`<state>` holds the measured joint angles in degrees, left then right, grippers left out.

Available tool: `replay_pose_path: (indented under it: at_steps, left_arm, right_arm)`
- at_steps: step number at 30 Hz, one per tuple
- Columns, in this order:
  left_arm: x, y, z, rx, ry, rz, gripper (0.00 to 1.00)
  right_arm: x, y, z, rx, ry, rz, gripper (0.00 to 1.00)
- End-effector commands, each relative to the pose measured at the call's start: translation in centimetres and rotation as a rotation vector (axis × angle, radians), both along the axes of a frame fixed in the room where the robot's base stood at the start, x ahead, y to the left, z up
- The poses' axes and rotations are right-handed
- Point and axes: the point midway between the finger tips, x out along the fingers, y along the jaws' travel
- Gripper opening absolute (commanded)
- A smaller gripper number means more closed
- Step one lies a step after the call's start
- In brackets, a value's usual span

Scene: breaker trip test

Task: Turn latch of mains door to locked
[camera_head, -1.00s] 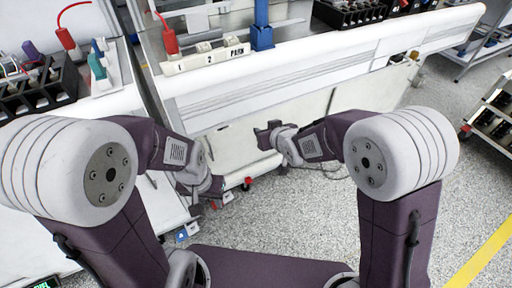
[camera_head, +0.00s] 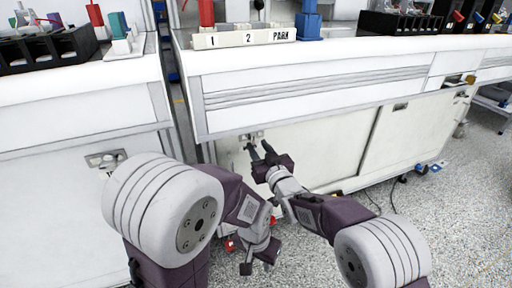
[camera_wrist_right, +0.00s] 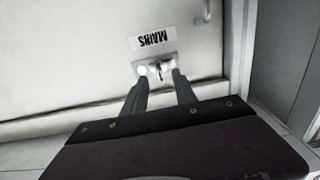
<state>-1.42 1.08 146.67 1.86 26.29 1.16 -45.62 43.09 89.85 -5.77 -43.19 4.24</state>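The mains door (camera_head: 335,145) is a pale panel on the front of the right bench, and it looks shut. Its small metal latch (camera_wrist_right: 156,70) sits below an upside-down "MAINS" label (camera_wrist_right: 152,38) in the right wrist view. The latch plate also shows small in the head view (camera_head: 257,134). My right gripper (camera_wrist_right: 159,85) is open, its two fingers pointing at the latch, which shows between and just beyond the tips. Contact cannot be told. My left gripper (camera_head: 257,268) hangs low near the floor, seemingly open and empty, away from the door.
The bench top (camera_head: 390,58) juts out above the door. A strip marked "1", "2" and "PARK" (camera_head: 245,39) lies on it. Another white cabinet (camera_head: 50,190) stands at left. A bar handle (camera_wrist_right: 205,10) is near the latch.

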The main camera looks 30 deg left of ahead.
Motion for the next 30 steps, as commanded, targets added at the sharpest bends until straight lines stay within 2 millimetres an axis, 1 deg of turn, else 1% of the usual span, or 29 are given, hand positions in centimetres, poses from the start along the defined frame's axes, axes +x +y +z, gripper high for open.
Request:
replay_pose_path:
  at_steps: [1, 6, 10, 17, 18, 19, 20, 21, 30]
  left_arm:
    - [0.0, 0.0, -0.8, 0.000, 0.000, 0.000, 0.36]
    - [0.0, 0.0, -1.5, 0.000, 0.000, 0.000, 0.36]
    - [0.0, 0.0, -1.6, 0.000, 0.000, 0.000, 0.36]
    - [0.0, 0.0, -1.5, 0.000, 0.000, 0.000, 0.36]
    - [0.0, 0.0, -1.5, 0.000, 0.000, 0.000, 0.36]
    - [0.0, 0.0, -1.5, 0.000, 0.000, 0.000, 0.36]
    - [0.0, 0.0, -1.5, 0.000, 0.000, 0.000, 0.36]
    - [0.0, 0.0, -1.5, 0.000, 0.000, 0.000, 0.36]
    - [0.0, 0.0, -1.5, 0.000, 0.000, 0.000, 0.36]
  right_arm:
    - [0.5, 0.7, -0.4, 0.002, -0.002, 0.000, 0.34]
    - [1.9, 2.1, -0.2, 0.001, -0.001, 0.000, 0.34]
    - [2.2, 2.6, -0.1, -0.001, 0.001, -0.001, 0.34]
    - [2.3, 2.6, 0.0, -0.002, 0.001, -0.001, 0.34]
    - [2.3, 2.6, 0.0, -0.002, 0.001, -0.001, 0.28]
    - [2.3, 2.6, 0.0, -0.002, 0.001, -0.001, 0.20]
    - [2.3, 2.6, 0.0, -0.002, 0.001, -0.001, 0.11]
    - [2.3, 2.6, 0.0, -0.002, 0.001, -0.001, 0.00]
    - [2.3, 2.6, 0.0, -0.009, -0.008, -0.001, 0.00]
